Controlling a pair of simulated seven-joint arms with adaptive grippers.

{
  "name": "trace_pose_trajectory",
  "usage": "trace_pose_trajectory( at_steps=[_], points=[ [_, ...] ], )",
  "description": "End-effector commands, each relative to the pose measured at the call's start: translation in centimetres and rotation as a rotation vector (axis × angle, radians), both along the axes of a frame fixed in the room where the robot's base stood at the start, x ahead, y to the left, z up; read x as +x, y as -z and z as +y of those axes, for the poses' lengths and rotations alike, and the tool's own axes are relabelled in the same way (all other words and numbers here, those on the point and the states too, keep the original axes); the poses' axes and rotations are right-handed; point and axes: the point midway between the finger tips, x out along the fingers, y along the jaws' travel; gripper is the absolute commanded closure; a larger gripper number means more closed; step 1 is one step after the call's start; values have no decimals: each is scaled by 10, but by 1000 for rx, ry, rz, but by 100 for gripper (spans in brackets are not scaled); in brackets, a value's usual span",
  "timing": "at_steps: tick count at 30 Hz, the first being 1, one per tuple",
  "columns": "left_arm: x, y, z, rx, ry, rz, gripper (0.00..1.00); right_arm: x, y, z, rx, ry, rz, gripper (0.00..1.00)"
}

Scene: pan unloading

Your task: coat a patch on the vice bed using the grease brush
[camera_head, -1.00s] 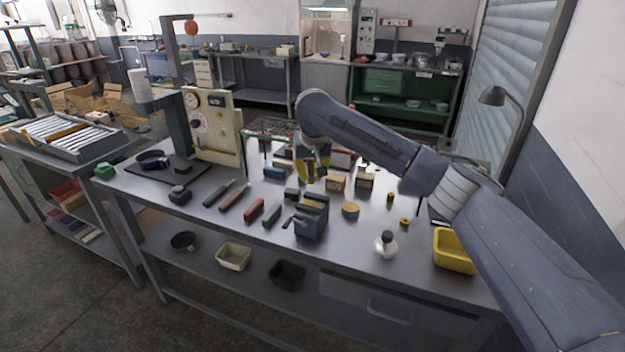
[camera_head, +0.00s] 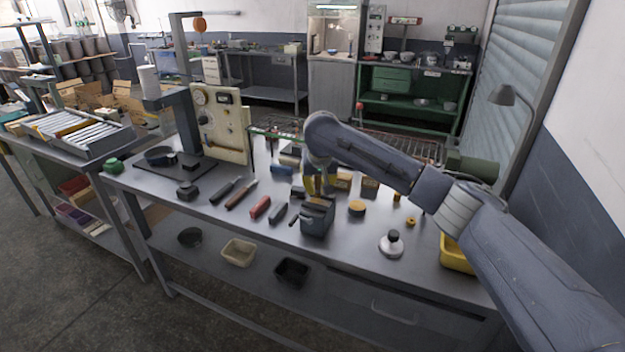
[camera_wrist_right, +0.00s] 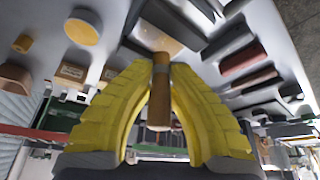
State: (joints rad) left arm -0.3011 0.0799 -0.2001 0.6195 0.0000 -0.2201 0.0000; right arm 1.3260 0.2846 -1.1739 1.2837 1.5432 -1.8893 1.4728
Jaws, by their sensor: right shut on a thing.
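The blue-grey vice (camera_head: 316,218) stands near the front edge of the workbench. My right gripper (camera_head: 318,186) has yellow fingers and is just behind and above the vice. In the right wrist view my right gripper (camera_wrist_right: 160,120) is shut on the grease brush (camera_wrist_right: 160,105), which has a wooden handle and a metal band. The brush points at the vice bed (camera_wrist_right: 185,38), where a brownish, shiny patch (camera_wrist_right: 150,36) shows around its head. I cannot tell whether the bristles touch the bed. In the head view the brush is hidden. My left gripper is not in view.
A round yellow-topped tin (camera_head: 357,208) and cardboard boxes (camera_head: 370,187) are right of the vice. A red-handled tool (camera_head: 260,207) and several other tools lie left.

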Motion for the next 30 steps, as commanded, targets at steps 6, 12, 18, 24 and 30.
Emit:
trace_pose_trajectory(
  at_steps=[6, 12, 18, 24, 30],
  points=[
    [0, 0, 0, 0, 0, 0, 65, -2, 20, -12, 0, 13, 0, 100],
    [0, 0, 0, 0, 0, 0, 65, -11, 23, -21, 1, 5, 0, 100],
    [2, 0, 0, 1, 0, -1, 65, -17, 23, -30, 1, 0, 1, 100],
    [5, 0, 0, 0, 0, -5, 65, -18, 23, -38, 0, 11, 1, 100],
    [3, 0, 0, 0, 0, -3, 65, -12, 22, -28, 2, 16, 1, 100]
  ],
)
